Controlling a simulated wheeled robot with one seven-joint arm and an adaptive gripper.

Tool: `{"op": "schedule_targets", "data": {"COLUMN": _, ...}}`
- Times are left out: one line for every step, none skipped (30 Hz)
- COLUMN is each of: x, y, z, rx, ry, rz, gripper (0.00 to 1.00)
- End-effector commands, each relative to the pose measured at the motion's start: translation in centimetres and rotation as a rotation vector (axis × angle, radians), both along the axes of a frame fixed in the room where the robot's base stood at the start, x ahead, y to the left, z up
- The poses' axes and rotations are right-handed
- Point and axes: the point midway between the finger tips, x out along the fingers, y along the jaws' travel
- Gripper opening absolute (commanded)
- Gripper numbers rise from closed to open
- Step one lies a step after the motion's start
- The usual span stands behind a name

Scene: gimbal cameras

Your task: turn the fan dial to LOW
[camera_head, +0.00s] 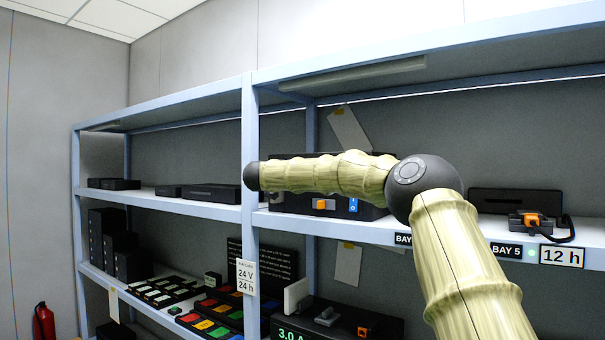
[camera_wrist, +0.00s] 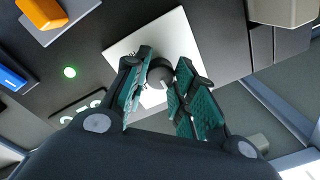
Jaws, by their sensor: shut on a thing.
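The fan dial (camera_wrist: 159,72) is a dark round knob with a pale mark, on a white square plate (camera_wrist: 124,49) on a dark panel. In the wrist view my gripper (camera_wrist: 167,73) has its two green-padded fingers on either side of the knob, shut on it. The fingers hide part of the plate. Its lettering is too small to read, so I cannot tell the dial's setting. In the head view a dark box (camera_head: 290,204) with orange and blue switches sits on the upper shelf; my arm crosses in front and hides the gripper and dial.
In the wrist view, an orange switch (camera_wrist: 42,12), a blue switch (camera_wrist: 12,78) and a lit green lamp (camera_wrist: 70,72) lie near the dial. In the head view, a shelf post (camera_head: 249,150) stands left of the box. An orange-and-black device (camera_head: 533,221) sits at right.

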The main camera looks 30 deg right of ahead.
Motion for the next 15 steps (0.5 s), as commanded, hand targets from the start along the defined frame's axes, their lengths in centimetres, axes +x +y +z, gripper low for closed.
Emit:
{"op": "schedule_targets", "data": {"x": 0.11, "y": 0.08, "z": -0.55, "rx": 0.002, "ry": 0.008, "rz": 0.001, "gripper": 0.02}}
{"op": "schedule_targets", "data": {"x": 0.11, "y": 0.09, "z": -0.58, "rx": 0.002, "ry": 0.008, "rz": 0.001, "gripper": 0.02}}
{"op": "schedule_targets", "data": {"x": 0.11, "y": 0.08, "z": -0.6, "rx": 0.001, "ry": 0.009, "rz": 0.0, "gripper": 0.02}}
{"op": "schedule_targets", "data": {"x": 0.11, "y": 0.09, "z": -0.62, "rx": 0.002, "ry": 0.01, "rz": 0.001, "gripper": 0.02}}
{"op": "schedule_targets", "data": {"x": 0.11, "y": 0.09, "z": -0.63, "rx": 0.002, "ry": 0.01, "rz": 0.001, "gripper": 0.02}}
{"op": "schedule_targets", "data": {"x": 0.11, "y": 0.09, "z": -0.65, "rx": 0.002, "ry": 0.01, "rz": 0.001, "gripper": 0.02}}
{"op": "schedule_targets", "data": {"x": 0.12, "y": 0.09, "z": -0.65, "rx": 0.003, "ry": 0.01, "rz": 0.0, "gripper": 0.02}}
{"op": "schedule_targets", "data": {"x": 0.12, "y": 0.09, "z": -0.67, "rx": 0.003, "ry": 0.01, "rz": 0.0, "gripper": 0.02}}
{"op": "schedule_targets", "data": {"x": 0.13, "y": 0.1, "z": -0.69, "rx": 0.003, "ry": 0.01, "rz": 0.0, "gripper": 0.02}}
{"op": "schedule_targets", "data": {"x": 0.12, "y": 0.09, "z": -0.7, "rx": 0.003, "ry": 0.01, "rz": 0.0, "gripper": 0.02}}
{"op": "schedule_targets", "data": {"x": 0.13, "y": 0.1, "z": -0.71, "rx": 0.003, "ry": 0.01, "rz": 0.0, "gripper": 0.28}}
{"op": "schedule_targets", "data": {"x": 0.13, "y": 0.1, "z": -0.71, "rx": 0.003, "ry": 0.01, "rz": 0.0, "gripper": 0.35}}
{"op": "schedule_targets", "data": {"x": 0.13, "y": 0.11, "z": -0.7, "rx": 0.003, "ry": 0.01, "rz": 0.0, "gripper": 0.41}}
{"op": "schedule_targets", "data": {"x": 0.13, "y": 0.11, "z": -0.67, "rx": 0.002, "ry": 0.009, "rz": 0.001, "gripper": 0.46}}
{"op": "schedule_targets", "data": {"x": 0.11, "y": 0.09, "z": -0.6, "rx": 0.002, "ry": 0.008, "rz": 0.001, "gripper": 0.49}}
